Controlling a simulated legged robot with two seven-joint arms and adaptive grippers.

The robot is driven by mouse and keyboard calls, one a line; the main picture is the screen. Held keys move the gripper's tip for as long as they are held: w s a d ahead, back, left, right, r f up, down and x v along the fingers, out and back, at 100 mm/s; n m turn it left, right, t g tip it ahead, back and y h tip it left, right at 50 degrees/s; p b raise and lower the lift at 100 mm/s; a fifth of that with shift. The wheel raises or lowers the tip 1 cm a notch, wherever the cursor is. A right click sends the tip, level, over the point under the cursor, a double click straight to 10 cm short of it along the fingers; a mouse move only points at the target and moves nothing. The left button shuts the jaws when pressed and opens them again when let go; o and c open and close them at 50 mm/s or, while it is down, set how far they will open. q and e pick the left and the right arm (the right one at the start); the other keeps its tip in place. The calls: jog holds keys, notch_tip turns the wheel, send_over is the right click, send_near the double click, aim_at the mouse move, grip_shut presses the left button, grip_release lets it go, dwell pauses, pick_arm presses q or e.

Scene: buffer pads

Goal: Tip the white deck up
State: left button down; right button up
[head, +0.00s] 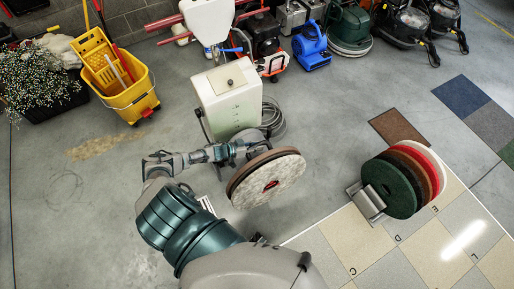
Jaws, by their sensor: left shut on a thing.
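A white, cream-coloured deck (227,93) of a floor machine stands in the upper middle of the head view. It has a small dark knob on its face. My left gripper (236,149) is at the lower edge of the deck, shut on it; its fingertips are partly hidden. Just below is a thick round pad disc (270,182) with a pale face, a reddish centre and a brown and dark rim. It sits tilted close to the gripper, and I cannot tell how it joins the deck. My right gripper is not in view.
A stand (366,202) at the right holds several upright coloured pads (391,188). A yellow mop bucket (130,96) and a dark bin (50,104) are at the upper left. A blue blower (311,47) and other machines line the back. A grey cable (271,119) lies beside the deck.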

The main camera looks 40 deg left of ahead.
pick_arm(q)
jog(key=shift+s+d+f, duration=0.15)
jog(key=shift+d, duration=0.05)
jog(key=c, duration=1)
grip_release()
jog(key=v, duration=1.1)
jog(key=shift+s+a, duration=0.25)
jog(key=shift+a, duration=0.05)
